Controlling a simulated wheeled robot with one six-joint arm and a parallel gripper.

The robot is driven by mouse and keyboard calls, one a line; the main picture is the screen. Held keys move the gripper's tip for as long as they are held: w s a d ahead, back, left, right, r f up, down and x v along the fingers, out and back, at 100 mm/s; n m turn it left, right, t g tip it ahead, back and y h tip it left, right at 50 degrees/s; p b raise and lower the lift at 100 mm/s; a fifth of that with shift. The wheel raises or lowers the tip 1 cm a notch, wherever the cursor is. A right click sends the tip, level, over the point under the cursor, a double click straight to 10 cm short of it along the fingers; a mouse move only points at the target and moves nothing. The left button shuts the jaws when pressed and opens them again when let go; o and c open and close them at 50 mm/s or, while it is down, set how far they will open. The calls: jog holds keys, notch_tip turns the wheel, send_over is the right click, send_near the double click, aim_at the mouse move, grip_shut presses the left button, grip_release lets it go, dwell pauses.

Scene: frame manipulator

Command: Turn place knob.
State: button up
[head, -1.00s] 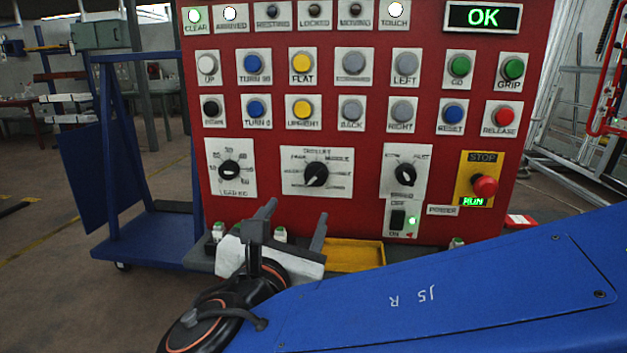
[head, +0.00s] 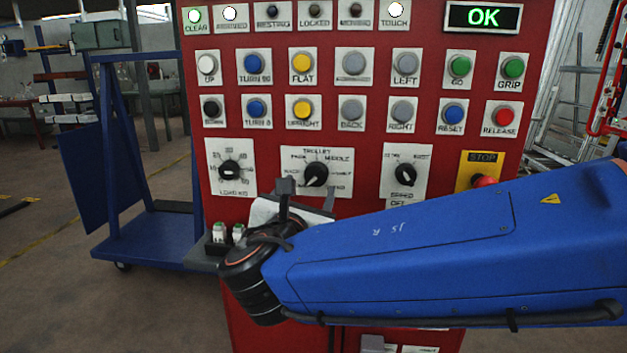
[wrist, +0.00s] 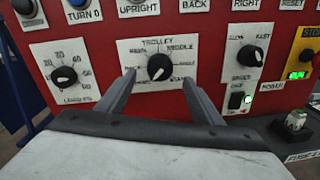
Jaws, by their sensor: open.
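The red panel carries a black knob (head: 316,174) on a white plate headed TROLLEY, with labels such as MIDDLE around it. No label reading "place" is legible. My gripper (wrist: 160,78) is open and empty, one finger to each side of the knob in the picture. I cannot tell how far the tips are from the panel. In the head view my gripper (head: 308,190) is just below the knob, its right finger partly hidden by my blue arm.
A LOAD KG knob (head: 231,171) is to the left and a speed knob (head: 405,174) to the right. Rows of push buttons are above. A red stop button (head: 485,181) is partly behind my arm. A blue trolley (head: 150,235) stands at the left.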

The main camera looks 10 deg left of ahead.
aim_at(314, 178)
jog(key=shift+w, duration=3.1)
jog(key=c, duration=1.1)
